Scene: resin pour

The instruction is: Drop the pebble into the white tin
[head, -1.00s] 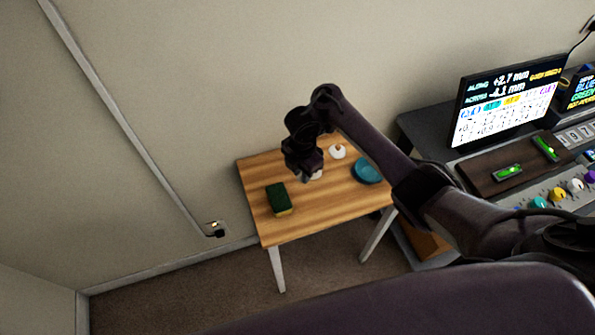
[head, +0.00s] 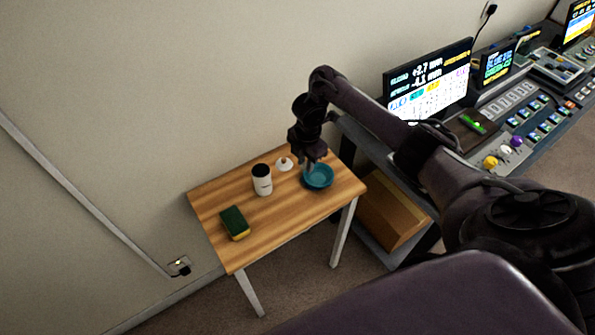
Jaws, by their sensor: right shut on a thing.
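The white tin (head: 262,186) stands upright on the small wooden table, its top dark and open. A white lid with a small knob (head: 284,164) lies on the table just right of and behind the tin. A teal bowl (head: 321,184) stands further right. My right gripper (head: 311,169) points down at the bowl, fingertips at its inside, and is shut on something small. This seems to be the pebble, but it is too small and hidden to make out. My left gripper is not in view.
A green and yellow sponge (head: 235,223) lies at the table's (head: 278,215) front left. The wall is behind the table. A desk with a monitor (head: 430,83) and control panels stands to the right, with a wooden box (head: 390,213) below. The table's front middle is clear.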

